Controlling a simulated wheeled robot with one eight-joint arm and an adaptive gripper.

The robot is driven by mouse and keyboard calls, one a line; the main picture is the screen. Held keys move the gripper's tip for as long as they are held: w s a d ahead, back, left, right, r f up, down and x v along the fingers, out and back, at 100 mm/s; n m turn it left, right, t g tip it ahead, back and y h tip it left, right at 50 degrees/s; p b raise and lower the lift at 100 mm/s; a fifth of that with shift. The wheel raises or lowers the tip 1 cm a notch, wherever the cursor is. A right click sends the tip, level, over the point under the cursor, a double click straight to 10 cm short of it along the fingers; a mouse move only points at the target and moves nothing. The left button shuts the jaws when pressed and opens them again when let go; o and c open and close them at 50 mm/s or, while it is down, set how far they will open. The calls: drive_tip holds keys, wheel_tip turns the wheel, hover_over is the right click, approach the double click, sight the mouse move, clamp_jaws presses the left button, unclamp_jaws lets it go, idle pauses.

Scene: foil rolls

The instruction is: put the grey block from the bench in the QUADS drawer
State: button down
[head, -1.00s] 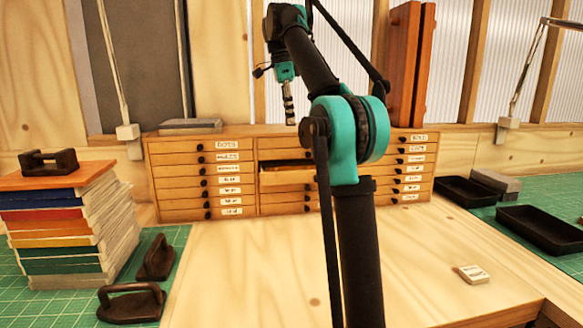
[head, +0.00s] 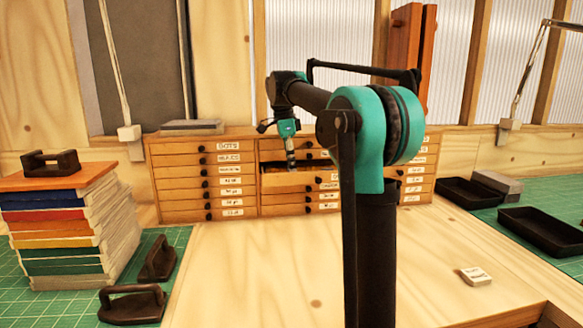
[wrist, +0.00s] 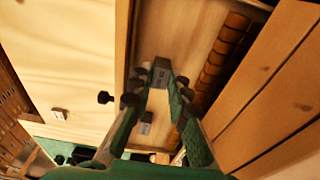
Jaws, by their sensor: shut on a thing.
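A grey block (wrist: 161,73) shows between my fingertips in the wrist view. My gripper (wrist: 158,88) is shut on it and holds it over an open drawer. In the head view my gripper (head: 291,165) points down at this pulled-out drawer (head: 290,184) in the middle of the wooden cabinet. The drawer holds a row of brown blocks (wrist: 215,65) along one side; the part beside the row looks bare. The drawer's label (wrist: 147,118) is too blurred to read. I cannot tell whether the block touches the drawer floor.
A small pale labelled block (head: 475,275) lies on the bench at the right. A stack of books (head: 60,230) and dark handled weights (head: 133,302) stand at the left. Black trays (head: 540,231) sit at the right. The bench middle is clear.

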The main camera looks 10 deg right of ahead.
drive_tip(key=shift+f, duration=0.35)
drive_tip(key=shift+f, duration=0.1)
drive_tip(key=c, duration=1.7)
unclamp_jaws()
drive_tip(key=shift+c, duration=0.2)
wheel_tip(320, 180, up, 12)
drive_tip(key=a, duration=0.1)
drive_tip(key=shift+a, duration=0.4)
